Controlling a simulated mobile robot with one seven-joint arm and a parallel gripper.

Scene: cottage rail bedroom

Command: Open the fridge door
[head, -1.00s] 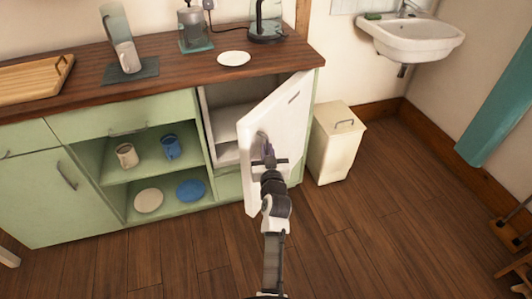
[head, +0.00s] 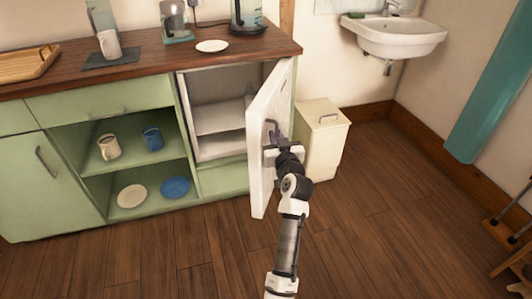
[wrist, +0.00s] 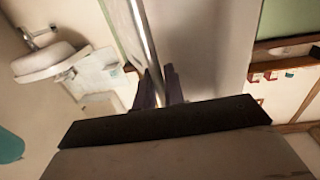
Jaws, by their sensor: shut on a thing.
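The white fridge door (head: 259,180) stands well open in the head view, swung out from the green cabinet to the right of the fridge opening. The white shelved inside of the fridge (head: 216,88) shows. My gripper (head: 272,142) is at the door's outer face, shut on the door handle (head: 266,128). In the wrist view the handle (wrist: 146,42) is a pale metal bar running down between the two dark fingers of my gripper (wrist: 158,86). The pale door face (wrist: 203,45) lies beside it. The exact finger contact is partly hidden in the head view.
A cream bin (head: 322,140) stands close to the right of the door. The wooden counter (head: 150,62) holds a white plate (head: 212,46) and a kettle (head: 247,16). A sink (head: 395,36) hangs on the back wall. The wooden floor (head: 400,225) in front is clear.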

